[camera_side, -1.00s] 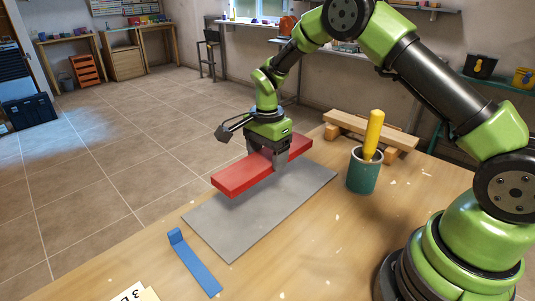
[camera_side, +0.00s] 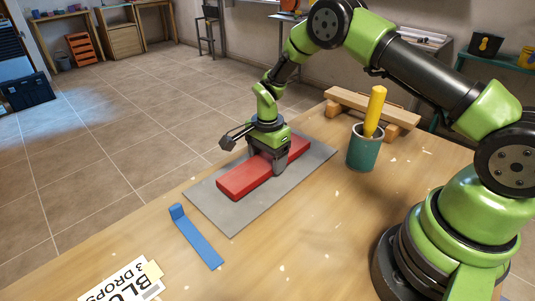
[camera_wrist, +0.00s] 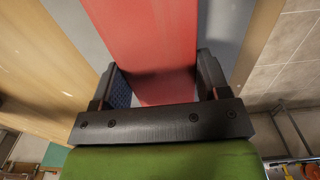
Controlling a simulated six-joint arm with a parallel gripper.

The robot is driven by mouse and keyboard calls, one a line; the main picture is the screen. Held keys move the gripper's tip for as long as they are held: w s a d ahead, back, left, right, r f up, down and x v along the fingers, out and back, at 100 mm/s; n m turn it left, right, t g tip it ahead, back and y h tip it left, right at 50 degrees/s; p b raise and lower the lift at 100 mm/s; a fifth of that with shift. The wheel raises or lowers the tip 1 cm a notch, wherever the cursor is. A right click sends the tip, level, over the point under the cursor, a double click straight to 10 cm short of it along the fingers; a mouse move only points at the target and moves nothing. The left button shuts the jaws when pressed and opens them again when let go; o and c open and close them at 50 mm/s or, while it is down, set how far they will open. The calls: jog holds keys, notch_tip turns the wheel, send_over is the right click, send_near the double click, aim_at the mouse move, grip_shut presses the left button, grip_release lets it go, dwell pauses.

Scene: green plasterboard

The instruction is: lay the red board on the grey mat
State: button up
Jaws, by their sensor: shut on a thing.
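The red board (camera_side: 243,178) is a long flat bar lying level on or just above the grey mat (camera_side: 228,215); I cannot tell whether it fully touches. My gripper (camera_side: 276,171) is over the board's middle with its fingers down on either side, shut on it. In the wrist view the red board (camera_wrist: 155,45) runs between the two dark fingers of my gripper (camera_wrist: 158,90), with the grey mat (camera_wrist: 226,30) showing beside it. The fingertips are partly hidden by the board and the gripper body.
A blue L-shaped strip (camera_side: 197,238) lies in front of the mat. A green cup (camera_side: 362,150) with a yellow-handled tool (camera_side: 375,110) stands to the right. A wooden beam on blocks (camera_side: 365,107) is behind. A printed card (camera_side: 127,283) lies at the front edge.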

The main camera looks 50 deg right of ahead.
jog(key=shift+f, duration=0.6)
dwell(0.6)
jog(key=o, duration=1.1)
notch_tip(320, 180, up, 10)
jog(key=shift+f, duration=0.1)
jog(key=s+a+r+n+t+y, duration=0.1)
jog(key=s+r+n+t, duration=0.15)
jog(key=s+r, duration=0.45)
jog(key=s+a+r+n+t, duration=0.1)
jog(key=s+a+r+n, duration=0.2)
jog(key=r, duration=0.8)
jog(key=s+r+n+t, duration=0.1)
jog(key=s+n, duration=0.1)
jog(key=s, duration=0.2)
jog(key=s+r+n+t, duration=0.1)
jog(key=s+n, duration=0.2)
jog(key=s, duration=0.2)
jog(key=s+r+n+t+y, duration=0.1)
jog(key=s+n, duration=0.2)
jog(key=s, duration=0.2)
jog(key=shift+s+a+n+t, duration=0.1)
jog(key=shift+a+n+t, duration=0.15)
jog(key=shift+a+t, duration=0.1)
